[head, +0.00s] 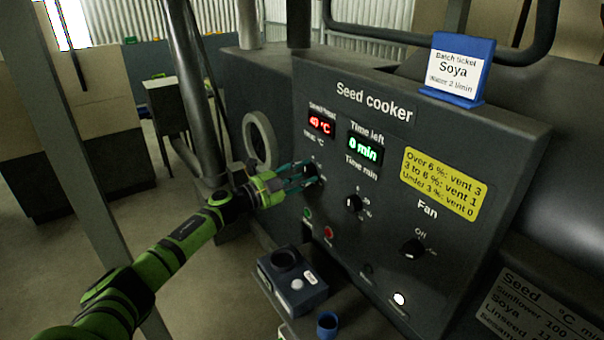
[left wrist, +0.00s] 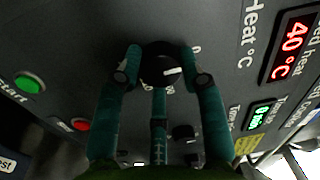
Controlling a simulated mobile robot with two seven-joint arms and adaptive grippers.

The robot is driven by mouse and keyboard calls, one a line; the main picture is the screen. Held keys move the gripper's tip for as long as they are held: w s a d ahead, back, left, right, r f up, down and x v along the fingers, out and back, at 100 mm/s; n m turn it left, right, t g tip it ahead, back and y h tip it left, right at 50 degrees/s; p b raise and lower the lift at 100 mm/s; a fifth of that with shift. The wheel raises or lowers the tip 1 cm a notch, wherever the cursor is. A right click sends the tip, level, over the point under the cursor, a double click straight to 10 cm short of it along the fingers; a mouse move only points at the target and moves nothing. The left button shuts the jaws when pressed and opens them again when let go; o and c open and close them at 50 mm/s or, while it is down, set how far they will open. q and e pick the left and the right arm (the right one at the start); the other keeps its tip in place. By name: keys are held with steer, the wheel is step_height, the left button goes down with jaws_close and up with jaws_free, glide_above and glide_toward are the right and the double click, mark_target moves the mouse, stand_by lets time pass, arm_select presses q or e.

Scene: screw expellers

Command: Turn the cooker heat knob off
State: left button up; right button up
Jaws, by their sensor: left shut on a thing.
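The black cooker heat knob (head: 312,172) is on the left of the grey Seed cooker panel (head: 450,130), below the red display (head: 321,122) that reads 40 °C. My left gripper (head: 304,178) reaches it from the left, its teal fingers shut around the knob. In the left wrist view the knob (left wrist: 160,62) sits between the fingertips (left wrist: 161,58), and its white pointer mark points right in that picture. The scale marks around it are partly hidden by the fingers. My right gripper is not in view.
Below and right are the time knob (head: 354,203) and fan knob (head: 412,248), with green (head: 307,212) and red (head: 328,232) buttons. The time display (head: 365,148) reads 0 min. A dark blue box (head: 292,284) and blue cup (head: 327,323) stand below the panel.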

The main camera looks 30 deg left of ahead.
arm_select(q)
steer(key=shift+a+r, duration=0.1)
steer(key=shift+r, duration=0.05)
steer(key=o, duration=1.1)
steer(key=shift+o, duration=0.2)
steer(key=v, duration=1.2)
